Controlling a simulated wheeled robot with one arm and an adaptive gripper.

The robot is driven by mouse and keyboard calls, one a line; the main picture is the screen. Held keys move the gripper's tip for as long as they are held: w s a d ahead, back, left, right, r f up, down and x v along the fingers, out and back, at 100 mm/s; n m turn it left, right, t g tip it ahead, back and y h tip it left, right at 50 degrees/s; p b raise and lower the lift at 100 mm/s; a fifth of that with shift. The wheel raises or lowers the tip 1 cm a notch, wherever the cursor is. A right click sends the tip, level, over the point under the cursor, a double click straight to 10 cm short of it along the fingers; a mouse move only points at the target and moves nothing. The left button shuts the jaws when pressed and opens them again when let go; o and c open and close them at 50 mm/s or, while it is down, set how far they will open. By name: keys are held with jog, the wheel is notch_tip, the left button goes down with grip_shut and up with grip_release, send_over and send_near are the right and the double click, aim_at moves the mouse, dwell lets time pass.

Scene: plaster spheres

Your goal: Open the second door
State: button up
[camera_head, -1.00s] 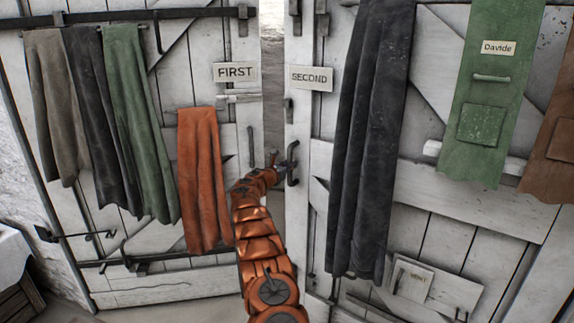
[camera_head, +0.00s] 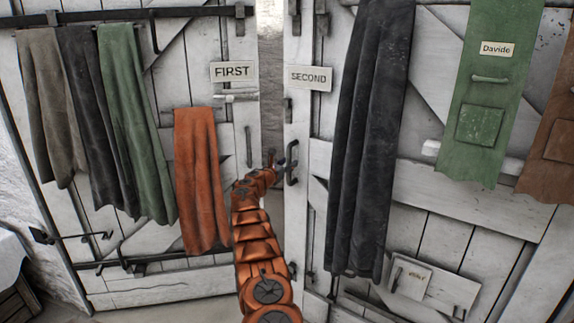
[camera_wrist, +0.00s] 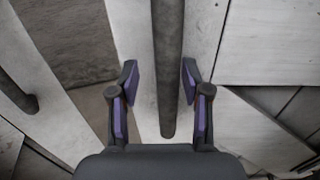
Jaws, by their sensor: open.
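The second door (camera_head: 456,205) is white planking on the right, with a "SECOND" sign (camera_head: 310,78) near its left edge. Its dark vertical handle (camera_head: 291,163) sits on that edge below the sign. My gripper (camera_head: 282,164) is at this handle, at the end of my orange arm. In the wrist view my gripper (camera_wrist: 160,80) is open, with one purple-padded finger on each side of the dark handle bar (camera_wrist: 168,60). The bar shows apart from both pads. Whether it lies at fingertip depth is hard to tell.
The first door (camera_head: 150,240) stands at left with a "FIRST" sign (camera_head: 234,71) and its own handle (camera_head: 249,145). A narrow gap separates the doors. An orange cloth (camera_head: 201,180) hangs left of my arm, a dark cloth (camera_head: 368,140) right of it.

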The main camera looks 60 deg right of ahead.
jog(key=shift+s, duration=0.2)
jog(key=a, duration=1.2)
jog(key=shift+w, duration=0.3)
dwell(0.4)
